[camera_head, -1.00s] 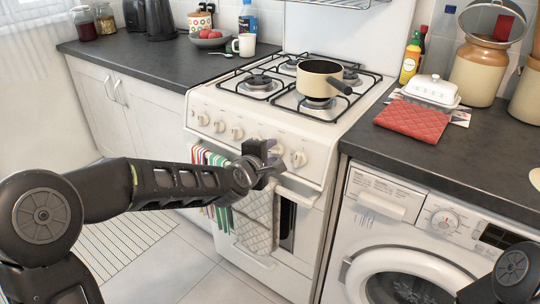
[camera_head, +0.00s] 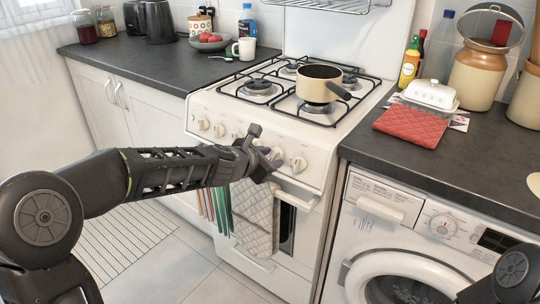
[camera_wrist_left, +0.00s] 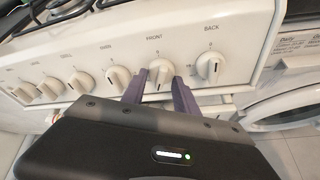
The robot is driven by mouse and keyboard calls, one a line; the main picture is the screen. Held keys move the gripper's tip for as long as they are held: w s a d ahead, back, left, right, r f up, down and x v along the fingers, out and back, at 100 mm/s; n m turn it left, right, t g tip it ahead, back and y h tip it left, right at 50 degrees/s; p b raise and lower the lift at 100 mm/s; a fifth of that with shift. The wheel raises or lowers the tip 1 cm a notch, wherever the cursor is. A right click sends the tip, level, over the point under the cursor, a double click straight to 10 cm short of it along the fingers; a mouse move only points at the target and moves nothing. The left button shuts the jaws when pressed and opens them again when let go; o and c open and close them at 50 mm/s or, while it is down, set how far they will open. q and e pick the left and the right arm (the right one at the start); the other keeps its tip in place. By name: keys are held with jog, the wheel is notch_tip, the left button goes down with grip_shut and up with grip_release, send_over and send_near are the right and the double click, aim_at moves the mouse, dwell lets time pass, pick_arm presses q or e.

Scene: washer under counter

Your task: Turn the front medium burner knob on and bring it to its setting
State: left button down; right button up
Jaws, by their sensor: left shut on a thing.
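The knob labelled FRONT (camera_wrist_left: 160,78) is white and round-backed, second from the right in the row on the stove's panel. My left gripper (camera_wrist_left: 159,88) has one purple-grey finger on each side of this knob and is shut on it. In the head view the left gripper (camera_head: 266,155) reaches the right part of the panel and covers much of that knob. A dark mark shows on the knob, but I cannot read its exact setting. The BACK knob (camera_wrist_left: 210,66) is just right of the fingers. My right gripper is not in view.
A cream pot (camera_head: 318,88) stands on the front right burner. Other knobs (camera_head: 219,130) line the panel to the left. Towels (camera_head: 254,212) hang on the oven handle below my wrist. A washer (camera_head: 415,235) stands right of the stove.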

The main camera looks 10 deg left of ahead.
pick_arm(q)
jog(key=shift+n+h+p, duration=0.3)
jog(key=shift+n+p, duration=0.1)
jog(key=shift+n, duration=0.6)
jog(key=shift+f, duration=0.1)
jog(key=c, duration=0.9)
grip_release()
jog(key=shift+c, duration=0.2)
jog(key=shift+s+a+r, duration=0.15)
jog(key=shift+s+r, duration=0.15)
jog(key=shift+r, duration=0.05)
jog(key=p+v, duration=0.1)
jog(key=v, duration=0.6)
